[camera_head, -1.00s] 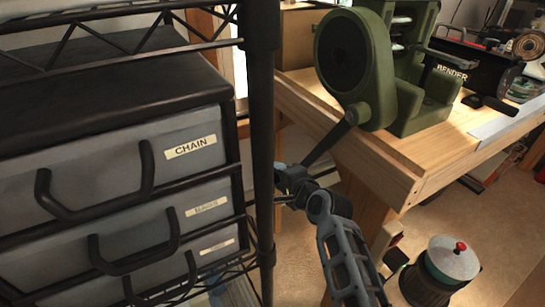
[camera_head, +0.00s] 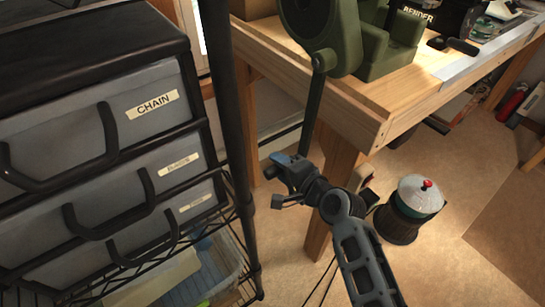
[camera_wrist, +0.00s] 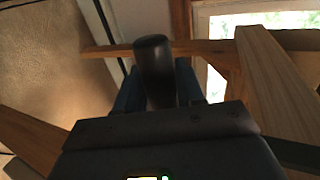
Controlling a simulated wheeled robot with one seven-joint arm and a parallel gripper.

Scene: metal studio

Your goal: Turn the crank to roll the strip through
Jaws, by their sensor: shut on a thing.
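The green rolling mill (camera_head: 340,40) stands on the wooden bench at the top of the head view, its upper part cut off by the frame. Its dark crank arm (camera_head: 312,105) hangs almost straight down past the bench's front edge. My gripper (camera_head: 285,165) is at the crank's lower end, below the bench top. In the wrist view, the dark round crank handle (camera_wrist: 153,60) stands between the blue fingers of my gripper (camera_wrist: 158,80), which are shut on it. The rollers and the strip are not in view.
A wire shelf with a black post (camera_head: 228,130) and a drawer unit (camera_head: 95,130) stands close to the left of my gripper. The wooden bench leg (camera_head: 335,185) is just right of it. A red-knobbed canister (camera_head: 412,210) stands on the floor.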

